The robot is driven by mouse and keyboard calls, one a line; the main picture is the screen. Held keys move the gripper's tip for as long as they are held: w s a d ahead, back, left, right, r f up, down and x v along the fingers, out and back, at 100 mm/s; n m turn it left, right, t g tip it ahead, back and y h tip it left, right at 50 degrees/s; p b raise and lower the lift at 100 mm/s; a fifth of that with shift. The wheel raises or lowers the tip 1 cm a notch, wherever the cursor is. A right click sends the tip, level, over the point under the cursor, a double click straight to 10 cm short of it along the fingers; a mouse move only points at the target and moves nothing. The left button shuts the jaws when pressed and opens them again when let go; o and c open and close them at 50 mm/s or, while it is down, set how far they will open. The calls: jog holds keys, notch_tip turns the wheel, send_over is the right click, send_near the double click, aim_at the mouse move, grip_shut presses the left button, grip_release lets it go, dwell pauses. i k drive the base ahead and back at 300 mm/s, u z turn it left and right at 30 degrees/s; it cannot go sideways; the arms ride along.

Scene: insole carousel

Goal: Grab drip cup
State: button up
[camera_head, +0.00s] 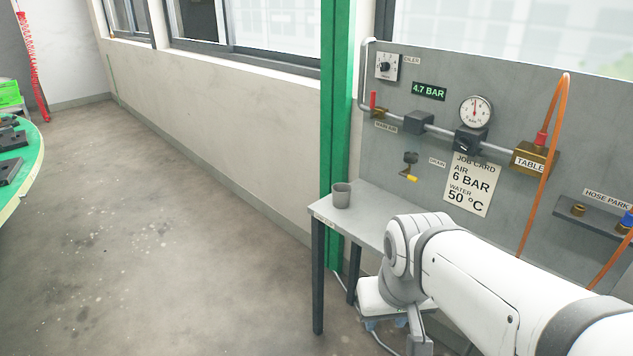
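The drip cup, a small grey cup (341,195), stands upright near the left end of a narrow grey table (371,213). My white arm reaches in from the lower right, in front of the table. My gripper (418,345) hangs low at the bottom edge of the picture, below the tabletop and to the right of the cup, apart from it. Its fingertips are cut off or too unclear to show whether it is open or shut.
Behind the table stands a grey panel (400,150) with a drain valve (410,168), pipe, gauge (476,112) and orange hose (547,150). A green post (334,100) rises behind the cup. A round green table (30,160) is at far left. Floor between is open.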

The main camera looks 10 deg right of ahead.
aim_at(342, 191)
jog(key=u, duration=1.55)
jog(key=i, duration=2.1)
jog(key=z, duration=2.6)
jog(key=i, duration=1)
jog(key=z, duration=0.1)
